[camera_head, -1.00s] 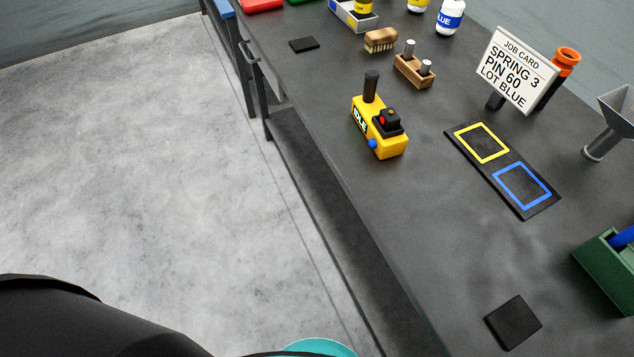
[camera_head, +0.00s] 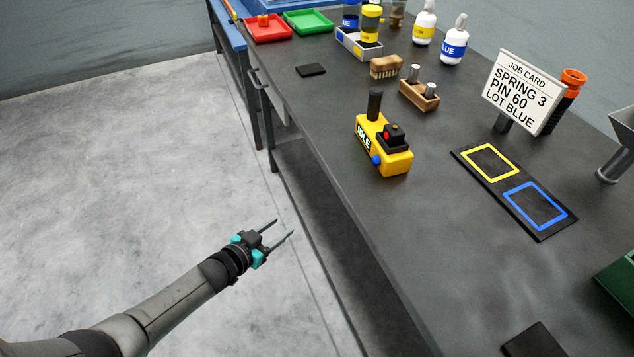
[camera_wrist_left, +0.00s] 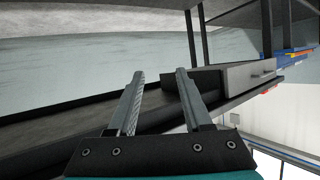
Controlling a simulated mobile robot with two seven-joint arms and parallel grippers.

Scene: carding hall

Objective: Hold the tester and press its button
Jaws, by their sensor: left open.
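The yellow tester (camera_head: 391,156) stands on the dark bench near its left edge. It has a black upright handle (camera_head: 375,104), a display reading "IDLE" (camera_head: 364,141), a red button or lamp (camera_head: 387,135) on a black block, and a blue knob (camera_head: 376,160) on its near side. My left gripper (camera_head: 283,229) is open and empty, out over the floor left of the bench and apart from the tester. Its two fingers (camera_wrist_left: 155,88) also show in the left wrist view, with nothing between them. The tester is not seen there. My right gripper is not in view.
The bench edge (camera_head: 352,228) lies between my left gripper and the tester. Behind the tester are a wooden pin block (camera_head: 419,95) and a brush (camera_head: 386,67). To its right are a job card (camera_head: 522,92) and a mat with yellow and blue squares (camera_head: 497,180). The bench nearer me is mostly clear.

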